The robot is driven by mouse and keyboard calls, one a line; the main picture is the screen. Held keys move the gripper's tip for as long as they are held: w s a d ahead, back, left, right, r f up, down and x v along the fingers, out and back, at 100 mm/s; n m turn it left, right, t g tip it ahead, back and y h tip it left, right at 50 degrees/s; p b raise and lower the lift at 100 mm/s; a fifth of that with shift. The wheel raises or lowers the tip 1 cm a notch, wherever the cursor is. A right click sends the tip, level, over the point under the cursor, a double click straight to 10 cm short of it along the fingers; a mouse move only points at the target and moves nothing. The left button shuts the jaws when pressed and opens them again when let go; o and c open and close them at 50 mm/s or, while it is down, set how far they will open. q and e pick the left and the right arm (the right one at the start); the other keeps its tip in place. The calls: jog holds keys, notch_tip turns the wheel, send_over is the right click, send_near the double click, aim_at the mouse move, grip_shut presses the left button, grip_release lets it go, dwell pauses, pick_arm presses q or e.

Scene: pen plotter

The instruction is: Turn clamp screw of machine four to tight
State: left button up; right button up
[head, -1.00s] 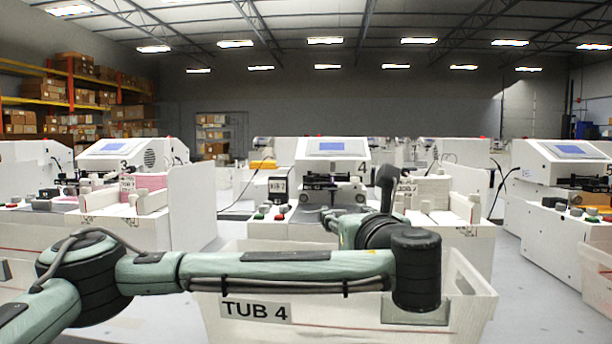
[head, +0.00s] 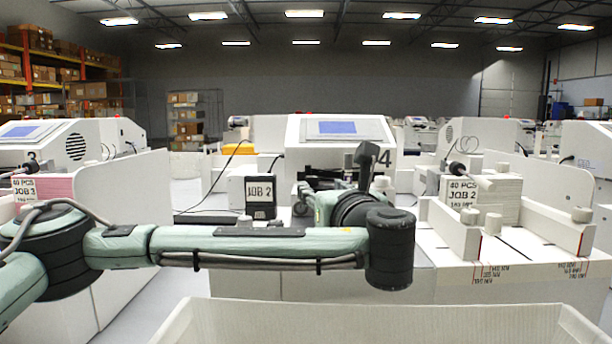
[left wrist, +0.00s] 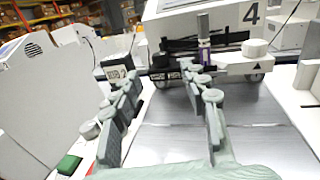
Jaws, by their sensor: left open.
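Machine four, white with a blue screen (head: 337,128) and a "4" on its side, stands at the middle of the head view. The left wrist view shows its front with the "4" (left wrist: 252,13), a pale rounded knob (left wrist: 255,47) on a white block at the right, and an upright purple-and-white pen (left wrist: 204,52) in a dark carriage. I cannot tell for sure which part is the clamp screw. My left gripper (left wrist: 162,74) is open and empty, its fingers apart over the grey bed, short of the carriage. In the head view my forearm and wrist partly hide the gripper and machine front.
A white tub (head: 370,310) stands in front of the machine. A green button (left wrist: 68,165) is low at left in the wrist view.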

aim_at(313, 180)
pick_arm(q)
jog(key=shift+w+a+r, duration=0.1)
jog(key=shift+w+a, duration=0.1)
jog(key=shift+w, duration=0.45)
jog(key=shift+x, duration=3.1)
grip_shut()
